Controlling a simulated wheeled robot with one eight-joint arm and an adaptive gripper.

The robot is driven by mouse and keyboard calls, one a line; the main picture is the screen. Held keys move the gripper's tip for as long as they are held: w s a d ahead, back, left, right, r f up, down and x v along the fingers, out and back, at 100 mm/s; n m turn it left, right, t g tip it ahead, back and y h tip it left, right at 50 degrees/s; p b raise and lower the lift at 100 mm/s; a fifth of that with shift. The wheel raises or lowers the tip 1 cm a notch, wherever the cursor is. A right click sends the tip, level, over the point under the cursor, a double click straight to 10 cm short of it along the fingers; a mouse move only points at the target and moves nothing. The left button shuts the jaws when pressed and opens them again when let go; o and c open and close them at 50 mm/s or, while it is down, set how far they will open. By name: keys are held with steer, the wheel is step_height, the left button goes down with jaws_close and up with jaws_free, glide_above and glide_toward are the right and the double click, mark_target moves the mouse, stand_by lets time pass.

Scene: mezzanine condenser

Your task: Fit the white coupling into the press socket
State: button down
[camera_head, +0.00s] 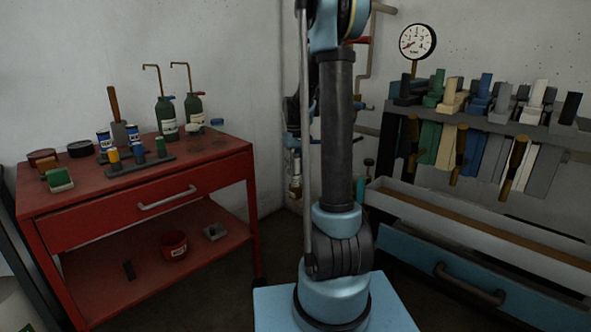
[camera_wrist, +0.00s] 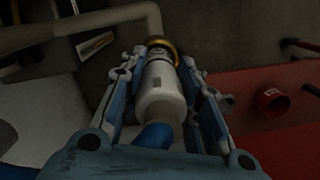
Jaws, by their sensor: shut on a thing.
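In the wrist view my gripper (camera_wrist: 163,60) is shut on the white coupling (camera_wrist: 161,95), with one blue-grey finger along each side of it. The coupling is a pale cylinder with a narrower silvery upper part. A brass ring (camera_wrist: 163,44) lies at its far end, where a bent grey pipe (camera_wrist: 110,18) comes down; this looks like the press socket. The coupling is roughly in line with the ring, but I cannot tell whether it is inside it or only close. A blue part (camera_wrist: 154,135) shows at the coupling's near end. In the head view my arm hides most of this area.
A red cart (camera_head: 200,160) stands left with bottles and small parts on top. A red cup (camera_head: 174,244) sits on its lower shelf. A tool rack (camera_head: 470,120) and a blue drawer (camera_head: 500,285) are at right. Pipework (camera_head: 366,45) runs up the wall behind my arm.

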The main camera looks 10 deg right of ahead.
mark_target(295, 157)
steer(key=shift+f, duration=2.3)
steer(key=c, duration=1.1)
jaws_free()
steer(key=r, duration=0.8)
steer(key=w+r, duration=0.1)
steer(key=r, duration=0.2)
steer(key=shift+w+a+r, duration=0.1)
steer(key=shift+r, duration=0.3)
